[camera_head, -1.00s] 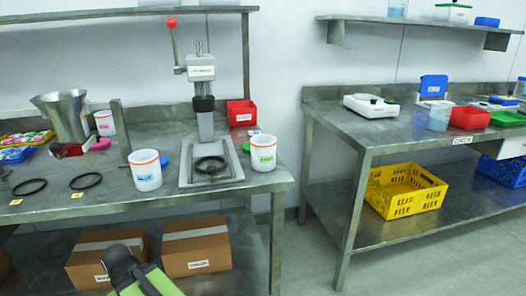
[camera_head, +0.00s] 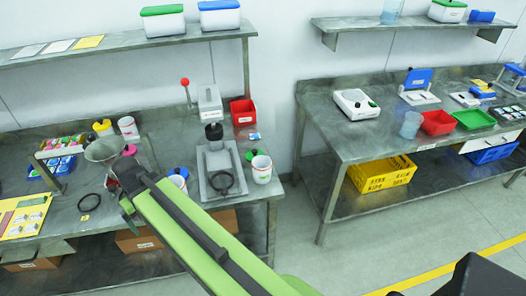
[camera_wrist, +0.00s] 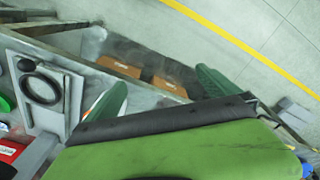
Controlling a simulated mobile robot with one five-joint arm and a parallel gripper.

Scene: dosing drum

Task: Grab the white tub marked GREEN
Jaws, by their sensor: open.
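The white tub marked GREEN (camera_head: 261,169) stands upright near the right front of the left bench, just right of the lever press. In the wrist view my gripper (camera_wrist: 160,92) shows two green fingers spread wide with nothing held between. A white piece with a red edge shows behind one finger; I cannot tell which tub it is.
The lever press (camera_head: 216,160) stands between my arm and the tub. Another white tub (camera_head: 178,178) is partly hidden by my arm. A red bin (camera_head: 243,113) sits behind. The right bench (camera_head: 350,145) stands across a gap of open floor.

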